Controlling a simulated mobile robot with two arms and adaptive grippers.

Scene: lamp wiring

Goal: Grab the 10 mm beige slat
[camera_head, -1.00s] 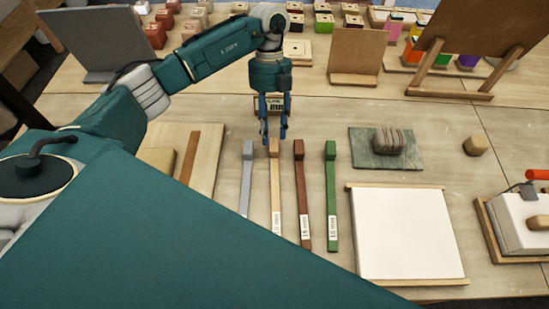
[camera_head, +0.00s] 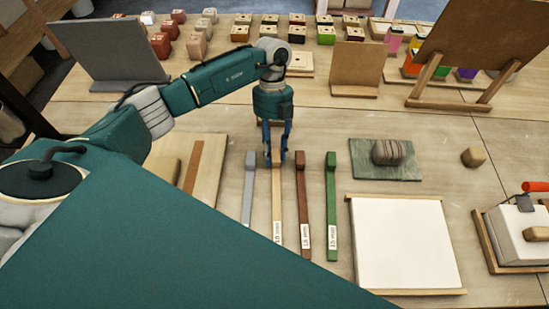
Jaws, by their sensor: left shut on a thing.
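The beige slat (camera_head: 277,205) lies lengthwise on the table, with a white label near its near end. It is between a grey slat (camera_head: 248,190) on its left and a brown slat (camera_head: 302,205) on its right. A green slat (camera_head: 331,205) lies further right. My left gripper (camera_head: 275,160) points down at the far end of the beige slat, with its blue fingers around that end. It is shut on the slat, which still appears to lie along the table. My right gripper is not in view.
A white panel with wooden edges (camera_head: 404,243) and a green slab with a striped stone (camera_head: 389,152) are to the right. A board with a brown strip (camera_head: 198,170) is to the left. Easels and rows of small blocks stand at the back.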

